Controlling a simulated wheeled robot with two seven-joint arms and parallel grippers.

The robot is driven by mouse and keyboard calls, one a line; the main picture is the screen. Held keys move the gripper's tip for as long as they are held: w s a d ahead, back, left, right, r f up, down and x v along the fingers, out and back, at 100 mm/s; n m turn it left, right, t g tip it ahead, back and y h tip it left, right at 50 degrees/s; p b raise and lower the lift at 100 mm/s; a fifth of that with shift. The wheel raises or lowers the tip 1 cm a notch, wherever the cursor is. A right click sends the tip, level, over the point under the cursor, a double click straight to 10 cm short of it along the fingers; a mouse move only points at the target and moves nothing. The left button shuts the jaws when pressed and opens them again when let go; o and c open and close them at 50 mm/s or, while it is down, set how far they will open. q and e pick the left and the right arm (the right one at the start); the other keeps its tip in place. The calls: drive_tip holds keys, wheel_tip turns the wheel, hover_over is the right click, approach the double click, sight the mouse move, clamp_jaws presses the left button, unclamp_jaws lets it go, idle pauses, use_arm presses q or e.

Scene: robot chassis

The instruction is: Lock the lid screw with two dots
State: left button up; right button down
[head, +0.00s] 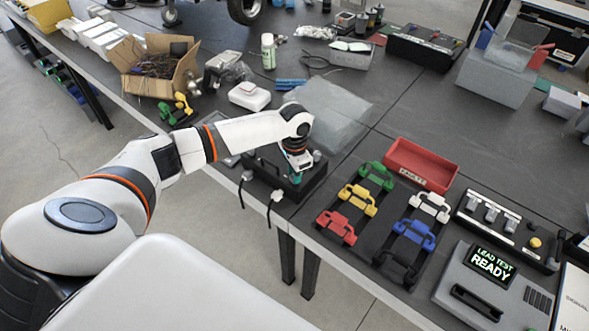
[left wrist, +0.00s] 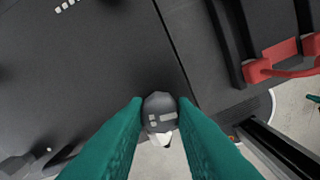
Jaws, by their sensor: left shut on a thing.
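My left gripper (head: 294,178) is over a black box (head: 262,190) at the table's front edge. In the left wrist view its teal fingers (left wrist: 159,116) are shut on a dark grey round screw head (left wrist: 160,107). The head carries small pale marks, with two small squares at the left and a bar at the right. A pale part shows just below it. In the head view the held screw is hidden by the gripper. A light grey knob (head: 317,156) stands at the box's right end, and another small pale piece (head: 247,175) is at its left. My right gripper is not in view.
Coloured handled clips, including a red one (head: 337,226), stand on black racks to the right. Behind them is a red tray (head: 421,164). A clear sheet (head: 345,118) lies behind the box. A cardboard box (head: 155,65) and white case (head: 249,96) are farther left.

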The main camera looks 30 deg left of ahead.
use_arm(q)
drive_tip(key=m+p, duration=0.1)
drive_tip(key=m, duration=0.2)
drive_tip(key=shift+r+m+p, duration=0.1)
drive_tip(key=shift+m+p, duration=0.2)
drive_tip(key=shift+p, duration=0.1)
drive_tip(key=m+p, duration=0.1)
drive_tip(key=m, duration=0.2)
drive_tip(key=shift+m, duration=0.3)
drive_tip(key=m, duration=0.4)
drive_tip(key=shift+m, duration=0.3)
drive_tip(key=m, duration=0.4)
drive_tip(key=shift+m, duration=0.4)
drive_tip(key=o, duration=1)
